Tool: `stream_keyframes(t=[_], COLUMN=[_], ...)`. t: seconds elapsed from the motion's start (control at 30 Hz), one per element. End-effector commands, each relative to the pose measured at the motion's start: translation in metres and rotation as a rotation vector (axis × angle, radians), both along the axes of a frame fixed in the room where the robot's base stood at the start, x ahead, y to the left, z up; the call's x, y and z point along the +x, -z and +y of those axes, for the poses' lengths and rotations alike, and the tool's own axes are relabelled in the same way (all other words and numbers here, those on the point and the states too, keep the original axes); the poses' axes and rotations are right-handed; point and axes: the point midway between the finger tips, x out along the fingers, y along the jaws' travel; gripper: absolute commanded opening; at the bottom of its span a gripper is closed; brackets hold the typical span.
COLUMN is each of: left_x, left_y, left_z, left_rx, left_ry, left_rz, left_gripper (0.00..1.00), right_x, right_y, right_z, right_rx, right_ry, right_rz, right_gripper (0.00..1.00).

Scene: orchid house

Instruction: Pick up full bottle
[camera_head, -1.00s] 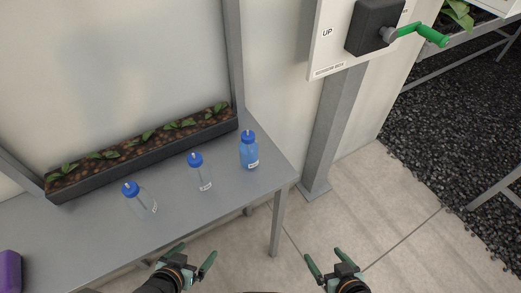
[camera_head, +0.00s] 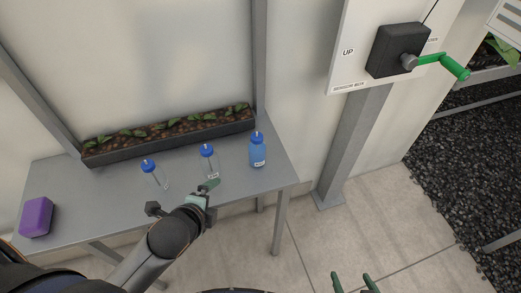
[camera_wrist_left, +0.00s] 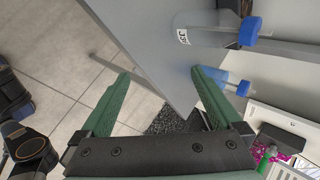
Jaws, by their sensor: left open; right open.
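The full bottle (camera_head: 257,152), filled with blue and blue-capped, stands upright near the right end of the grey table (camera_head: 100,205). Two clear bottles with blue caps stand left of it: a middle one (camera_head: 208,163) and a left one (camera_head: 154,174). My left gripper (camera_head: 208,188) is over the table's front edge, in front of the middle bottle and left of the full bottle, apart from it. In the left wrist view, its open fingers (camera_wrist_left: 165,85) are empty; a clear bottle (camera_wrist_left: 200,32) and a bluish bottle (camera_wrist_left: 213,78) show beyond. My right gripper (camera_head: 352,280) is open and empty.
A planter trough (camera_head: 170,137) with seedlings runs along the table's back. A purple block (camera_head: 37,217) sits at the left end. A grey post (camera_head: 352,150) and a crank box (camera_head: 398,50) with a green handle stand to the right.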

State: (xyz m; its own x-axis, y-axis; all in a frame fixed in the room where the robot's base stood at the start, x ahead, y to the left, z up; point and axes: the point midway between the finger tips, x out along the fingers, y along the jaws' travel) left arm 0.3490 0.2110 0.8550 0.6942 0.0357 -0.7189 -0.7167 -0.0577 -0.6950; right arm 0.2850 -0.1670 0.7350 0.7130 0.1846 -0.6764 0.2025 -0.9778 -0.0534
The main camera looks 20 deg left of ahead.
Motion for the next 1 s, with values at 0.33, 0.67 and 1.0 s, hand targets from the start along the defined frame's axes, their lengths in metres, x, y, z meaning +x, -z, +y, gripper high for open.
stream_keyframes(t=[0.33,0.67,1.0], left_x=[0.049,0.064,0.109], left_y=[-0.033,-0.043,-0.026], left_z=[-0.017,-0.036,-0.044], left_rx=[0.8,1.305,1.333], left_ry=[0.713,1.07,1.084], left_rz=[-0.253,-0.397,-0.405], left_gripper=[0.99,0.99,0.99], right_x=[0.0,0.001,0.001], right_y=[-0.005,-0.005,-0.003], right_z=[0.0,-0.001,-0.001], right_rx=[0.0,0.0,-0.001], right_ry=[0.001,0.001,0.001], right_rz=[-0.001,-0.002,-0.003], right_gripper=[0.93,0.93,0.93])
